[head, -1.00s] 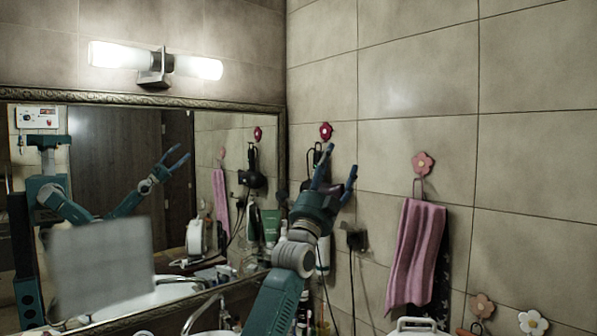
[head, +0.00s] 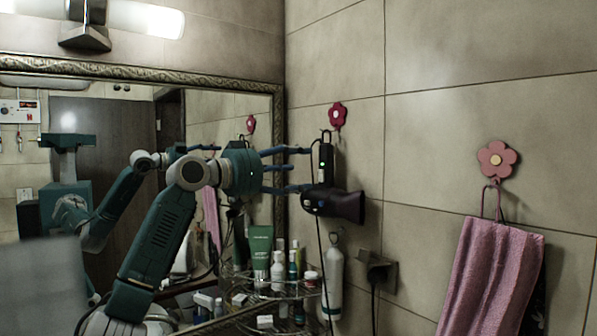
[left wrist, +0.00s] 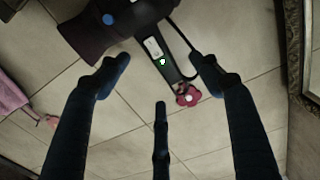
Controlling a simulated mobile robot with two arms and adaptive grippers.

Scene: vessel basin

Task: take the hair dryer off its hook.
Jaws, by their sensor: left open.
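The black hair dryer (head: 345,206) hangs by a loop from a red flower hook (head: 338,114) on the tiled wall. Its handle points up, with a small green light on it, and its nozzle points right. My left gripper (head: 306,170) is open, just left of the handle, with its fingers pointing at it. In the left wrist view, the dryer (left wrist: 110,18) is at the top, and its handle runs down toward the flower hook (left wrist: 187,95) between the spread fingers (left wrist: 163,82). I cannot tell whether any finger touches it. My right gripper is out of view.
A framed mirror (head: 150,78) is close behind my left arm. Bottles stand on a wire corner shelf (head: 290,300) below. A wall socket (head: 377,270) is below right of the dryer. A pink towel (head: 490,275) hangs further right; the wall between is clear.

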